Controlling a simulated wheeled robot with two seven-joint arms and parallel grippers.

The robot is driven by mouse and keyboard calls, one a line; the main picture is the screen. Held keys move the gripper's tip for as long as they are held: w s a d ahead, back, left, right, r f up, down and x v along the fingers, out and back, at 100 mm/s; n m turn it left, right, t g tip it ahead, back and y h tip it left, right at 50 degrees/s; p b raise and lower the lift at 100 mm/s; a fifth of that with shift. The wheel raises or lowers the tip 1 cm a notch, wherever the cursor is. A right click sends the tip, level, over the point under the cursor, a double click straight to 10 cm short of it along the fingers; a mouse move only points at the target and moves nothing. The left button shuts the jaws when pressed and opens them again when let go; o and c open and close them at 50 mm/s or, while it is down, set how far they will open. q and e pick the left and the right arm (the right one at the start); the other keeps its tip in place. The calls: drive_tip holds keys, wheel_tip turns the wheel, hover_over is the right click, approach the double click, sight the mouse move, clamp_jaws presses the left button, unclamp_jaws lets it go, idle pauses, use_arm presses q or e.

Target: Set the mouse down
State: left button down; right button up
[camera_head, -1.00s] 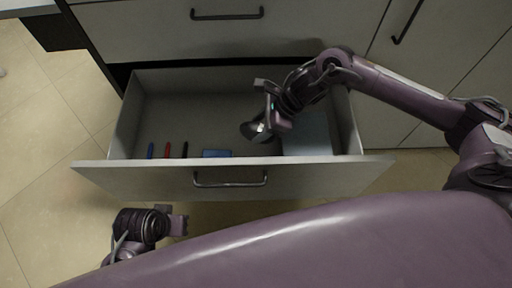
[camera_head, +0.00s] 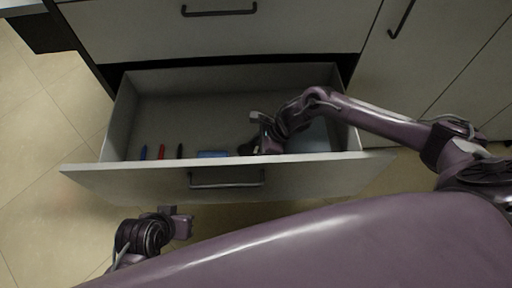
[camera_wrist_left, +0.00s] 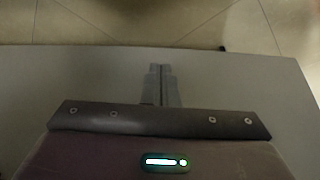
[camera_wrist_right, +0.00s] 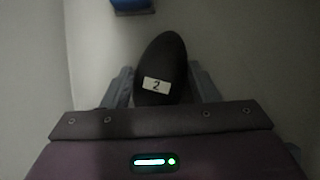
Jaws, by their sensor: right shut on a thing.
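The mouse (camera_head: 247,147) shows there only as a dark shape, partly hidden by the panel and gripper. Whether it touches the drawer floor is unclear. My left gripper (camera_head: 184,222) is outside, in front of the drawer, with its fingers together and empty in the left wrist view (camera_wrist_left: 161,84).
A blue item (camera_head: 212,154) lies left of the mouse; it also shows in the right wrist view (camera_wrist_right: 131,5). Several pens, including a red one (camera_head: 161,152), lie farther left. A pale flat thing (camera_head: 308,137) is at the drawer's right. The drawer's middle and back are clear.

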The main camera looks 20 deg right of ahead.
drive_tip(key=o, duration=1.1)
use_arm(q)
drive_tip(key=shift+s, duration=0.1)
use_arm(e)
drive_tip(key=shift+d, duration=0.1)
drive_tip(key=shift+d+r, duration=0.2)
drive_tip(key=shift+r, duration=0.15)
use_arm(q)
drive_tip(key=a+p, duration=0.1)
drive_tip(key=a+g+y+p, duration=0.1)
drive_tip(key=shift+s+a+r+n+g, duration=0.15)
drive_tip(key=shift+s+a+n+g, duration=0.15)
drive_tip(key=shift+s+a, duration=0.05)
use_arm(e)
drive_tip(key=v, duration=1.1)
drive_tip(key=shift+s, duration=0.1)
use_arm(q)
drive_tip(key=shift+s+d, duration=0.15)
drive_tip(key=shift+d, duration=0.05)
